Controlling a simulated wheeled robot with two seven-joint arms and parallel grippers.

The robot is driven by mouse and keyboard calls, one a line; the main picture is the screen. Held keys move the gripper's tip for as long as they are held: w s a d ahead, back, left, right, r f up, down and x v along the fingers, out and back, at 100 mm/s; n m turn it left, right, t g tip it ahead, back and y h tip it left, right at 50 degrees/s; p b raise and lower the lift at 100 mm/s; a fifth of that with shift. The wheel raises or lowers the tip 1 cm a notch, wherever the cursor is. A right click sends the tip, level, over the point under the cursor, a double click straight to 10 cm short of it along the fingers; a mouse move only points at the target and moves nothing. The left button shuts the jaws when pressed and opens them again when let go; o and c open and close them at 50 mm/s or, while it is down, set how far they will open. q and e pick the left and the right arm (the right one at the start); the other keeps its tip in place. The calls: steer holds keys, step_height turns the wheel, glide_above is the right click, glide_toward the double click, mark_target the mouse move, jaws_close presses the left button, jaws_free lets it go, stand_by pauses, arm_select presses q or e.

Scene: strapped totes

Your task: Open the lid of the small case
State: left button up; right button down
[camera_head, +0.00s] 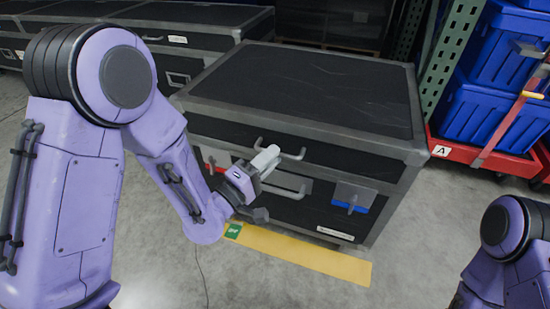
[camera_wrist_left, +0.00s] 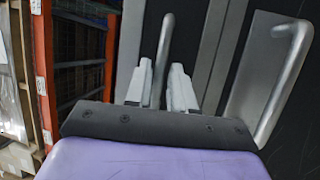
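The small case (camera_head: 300,92) is black with grey metal edges and stands in front of me with its lid down. A thin grey lid handle (camera_head: 297,154) sticks out from the front of the lid; it also shows in the left wrist view as an upright bar (camera_wrist_left: 167,27). My left gripper (camera_head: 265,159) is at this handle. Its two pale fingers (camera_wrist_left: 161,78) lie close on either side of the bar and look shut on it. A second handle (camera_head: 285,191) is lower on the front, with a blue-and-grey latch (camera_head: 352,198) to its right. My right gripper is out of view.
Yellow floor tape (camera_head: 300,254) runs in front of the case. More black cases (camera_head: 190,40) stand behind left. Blue totes (camera_head: 492,110) on a red base (camera_head: 485,158) stand at the right, beside a green rack post (camera_head: 445,60). Grey floor is open in front.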

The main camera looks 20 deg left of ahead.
arm_select(q)
steer(key=shift+x, duration=1.05)
jaws_close()
